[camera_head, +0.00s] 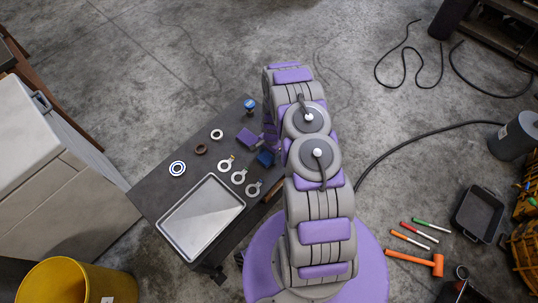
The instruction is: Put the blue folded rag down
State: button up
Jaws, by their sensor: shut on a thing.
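The blue folded rag (265,158) shows as a small dark blue patch at the right edge of the dark workbench (150,187). My gripper (268,148) is at the end of my arm, just above the rag in the picture and mostly hidden behind my arm's links. It is shut on the rag. The fingertips are too small and covered to make out. I cannot tell whether the rag touches the bench top.
Several rings and metal parts (239,177) lie left of the rag. A silver tray (201,217) fills the front. Bare bench shows between them.

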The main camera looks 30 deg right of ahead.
jog(key=shift+r, duration=0.15)
jog(key=shift+d, duration=0.1)
jog(key=o, duration=1)
jog(key=shift+d+f, duration=0.25)
jog(key=shift+d, duration=0.2)
jog(key=shift+o, duration=0.4)
jog(key=shift+a+r, duration=0.2)
jog(key=shift+a, duration=0.3)
